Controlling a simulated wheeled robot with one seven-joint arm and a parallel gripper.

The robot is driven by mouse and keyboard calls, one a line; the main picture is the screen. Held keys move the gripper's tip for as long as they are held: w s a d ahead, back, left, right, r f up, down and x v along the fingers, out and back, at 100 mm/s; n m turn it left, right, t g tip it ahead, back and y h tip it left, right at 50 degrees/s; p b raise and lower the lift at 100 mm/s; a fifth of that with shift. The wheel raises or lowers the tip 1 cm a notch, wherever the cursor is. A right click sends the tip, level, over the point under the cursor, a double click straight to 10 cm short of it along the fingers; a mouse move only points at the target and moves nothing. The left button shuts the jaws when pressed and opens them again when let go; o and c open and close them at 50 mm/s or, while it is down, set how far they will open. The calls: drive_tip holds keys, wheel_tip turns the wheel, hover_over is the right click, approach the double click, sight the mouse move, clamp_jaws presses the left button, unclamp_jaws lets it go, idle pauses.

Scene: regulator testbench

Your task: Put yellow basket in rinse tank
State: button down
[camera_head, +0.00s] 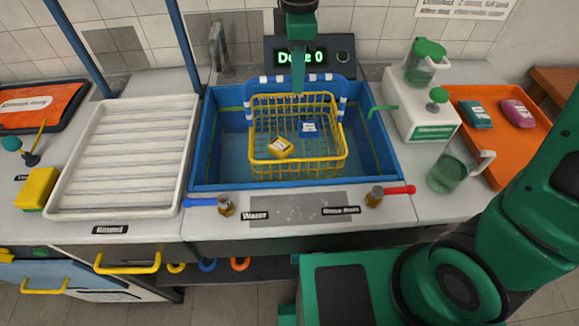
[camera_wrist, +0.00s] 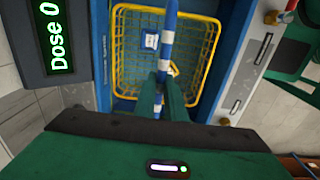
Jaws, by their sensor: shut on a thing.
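The yellow wire basket (camera_head: 298,160) has a raised blue-and-white striped handle (camera_head: 262,88). It lies within the outline of the blue tank (camera_head: 214,184) in the head view; whether it rests on the bottom or hangs is hard to tell. Inside it are a yellow item (camera_head: 280,147) and a blue-white item (camera_head: 309,128). My gripper (camera_head: 298,86) is shut on the top of the handle. In the wrist view, my gripper (camera_wrist: 170,97) clasps the handle (camera_wrist: 168,45), with the basket (camera_wrist: 125,50) beyond it, inside the blue walls.
A display reading "Dose 0" (camera_head: 312,57) and a faucet (camera_head: 220,50) stand behind the tank. A white ribbed tray (camera_head: 188,115) lies left. A green-topped dispenser (camera_head: 424,110), a green jug (camera_head: 452,174) and an orange tray (camera_head: 503,158) are right. Blue (camera_head: 202,202) and red (camera_head: 398,190) valve levers are in front.

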sight(327, 78)
drive_tip(key=d, duration=0.5)
drive_tip(key=shift+s+d, duration=0.15)
drive_tip(key=shift+s, duration=0.05)
drive_tip(key=shift+d+f, duration=0.15)
drive_tip(key=shift+d, duration=0.15)
drive_tip(key=shift+s+d+f, duration=0.1)
drive_tip(key=shift+d+f, duration=0.05)
drive_tip(key=shift+f, duration=0.25)
wheel_tip(327, 78, down, 9)
drive_tip(key=shift+f, duration=0.1)
drive_tip(key=c, duration=1.8)
unclamp_jaws()
wheel_tip(327, 78, up, 12)
drive_tip(key=shift+s+r, duration=0.1)
drive_tip(key=shift+s, duration=0.05)
